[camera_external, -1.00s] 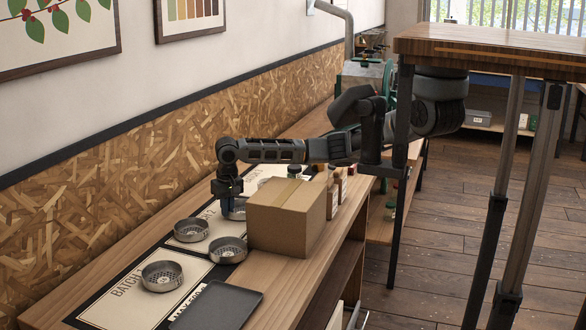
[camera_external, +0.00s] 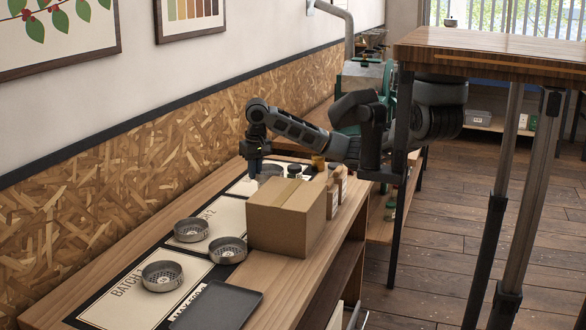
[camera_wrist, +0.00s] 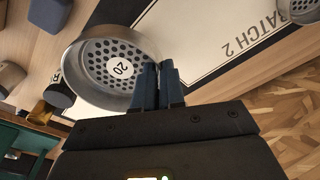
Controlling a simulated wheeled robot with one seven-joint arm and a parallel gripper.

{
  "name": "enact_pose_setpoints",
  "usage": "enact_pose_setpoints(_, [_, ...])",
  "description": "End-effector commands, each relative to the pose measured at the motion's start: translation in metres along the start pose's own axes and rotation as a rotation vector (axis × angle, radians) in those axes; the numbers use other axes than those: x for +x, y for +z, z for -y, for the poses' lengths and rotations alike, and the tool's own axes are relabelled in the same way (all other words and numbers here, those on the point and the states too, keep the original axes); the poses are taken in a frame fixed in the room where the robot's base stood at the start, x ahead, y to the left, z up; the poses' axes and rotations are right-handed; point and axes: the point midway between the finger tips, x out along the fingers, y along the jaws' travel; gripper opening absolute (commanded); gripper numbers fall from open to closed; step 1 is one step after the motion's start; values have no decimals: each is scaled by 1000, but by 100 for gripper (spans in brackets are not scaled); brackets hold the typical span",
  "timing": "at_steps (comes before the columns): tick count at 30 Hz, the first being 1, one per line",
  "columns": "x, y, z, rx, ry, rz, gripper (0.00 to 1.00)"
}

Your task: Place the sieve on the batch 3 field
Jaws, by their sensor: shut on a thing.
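My gripper (camera_wrist: 158,85) is shut on the rim of a round metal sieve (camera_wrist: 112,62) with a perforated bottom and a "20" label. In the external view my gripper (camera_external: 253,168) holds the sieve (camera_external: 271,169) above the far part of the bench, partly behind a cardboard box. A cream field (camera_external: 243,188) lies below it, beyond the batch 2 field; it appears to be batch 3, but its lettering is not readable. The batch 2 field (camera_external: 208,215) also shows in the wrist view (camera_wrist: 222,30), to the right of the sieve.
The cardboard box (camera_external: 285,215) stands beside the fields. Other sieves stand on the batch 2 field (camera_external: 191,230), by the box (camera_external: 228,251) and on the nearest field (camera_external: 162,276). A dark tray (camera_external: 216,306) lies at the front. Small jars (camera_external: 294,171) stand beyond the box.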

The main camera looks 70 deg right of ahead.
Motion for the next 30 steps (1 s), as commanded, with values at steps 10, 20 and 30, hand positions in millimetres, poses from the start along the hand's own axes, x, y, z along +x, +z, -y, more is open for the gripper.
enact_pose_setpoints(10, [0, -38, -56, -169, -8, 9, 0])
enact_pose_setpoints(20, [6, -88, -150, -499, -43, 13, 0])
enact_pose_setpoints(30, [7, -112, -227, -763, -78, -3, 0])
